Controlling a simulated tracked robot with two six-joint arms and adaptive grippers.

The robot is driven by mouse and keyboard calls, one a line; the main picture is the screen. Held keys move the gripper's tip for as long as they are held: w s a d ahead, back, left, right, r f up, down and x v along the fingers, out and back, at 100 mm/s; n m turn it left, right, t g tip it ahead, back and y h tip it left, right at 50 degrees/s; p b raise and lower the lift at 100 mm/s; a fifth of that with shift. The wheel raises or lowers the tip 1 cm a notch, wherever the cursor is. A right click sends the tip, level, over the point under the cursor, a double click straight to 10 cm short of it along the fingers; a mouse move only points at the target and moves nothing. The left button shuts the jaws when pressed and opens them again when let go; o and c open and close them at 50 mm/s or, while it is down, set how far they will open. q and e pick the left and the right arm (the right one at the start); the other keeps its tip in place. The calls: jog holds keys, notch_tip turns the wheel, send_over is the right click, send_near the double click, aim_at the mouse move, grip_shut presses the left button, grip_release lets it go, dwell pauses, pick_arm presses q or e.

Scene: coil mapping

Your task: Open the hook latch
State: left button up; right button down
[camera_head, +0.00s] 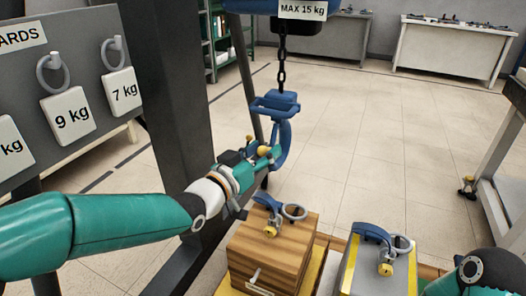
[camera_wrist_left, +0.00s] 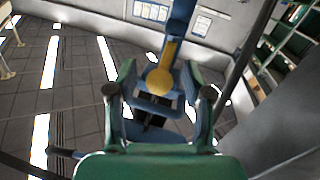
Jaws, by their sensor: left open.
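A blue hook (camera_head: 285,150) hangs from a chain below a blue block (camera_head: 275,104). In the left wrist view the hook's blue shank (camera_wrist_left: 182,18) rises at the top. A yellow latch with a rounded end (camera_wrist_left: 160,80) lies in front of it. My left gripper (camera_head: 267,154) is at the hook's left side. In the left wrist view its two green fingers (camera_wrist_left: 159,92) stand apart, one on each side of the yellow latch. I cannot tell whether either finger touches it. The gripper covers part of the hook in the head view. My right gripper is out of view.
A wooden crate (camera_head: 270,250) and a grey box (camera_head: 376,270) stand below, each with a blue clamp and ring on top. A grey board with weight cards (camera_head: 70,85) and a dark post are at left.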

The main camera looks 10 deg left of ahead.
pick_arm(q)
grip_shut()
dwell(0.3)
jog(key=shift+r+p, duration=0.3)
jog(key=shift+p, duration=0.3)
jog(key=r+g+p, duration=0.1)
jog(key=p, duration=0.4)
jog(key=r+g+y+p, duration=0.1)
jog(key=r+g+p, duration=0.1)
jog(key=p, duration=0.3)
jog(key=r+g+y+p, duration=0.1)
jog(key=r+g+p, duration=0.1)
jog(key=p, duration=0.4)
jog(key=shift+s+a+n, duration=0.1)
jog(key=shift+s+n, duration=0.3)
jog(key=shift+p, duration=0.35)
jog(key=shift+w+r+p, duration=0.1)
jog(key=shift+r+p, duration=0.2)
jog(key=shift+p, duration=0.25)
jog(key=shift+r, duration=0.1)
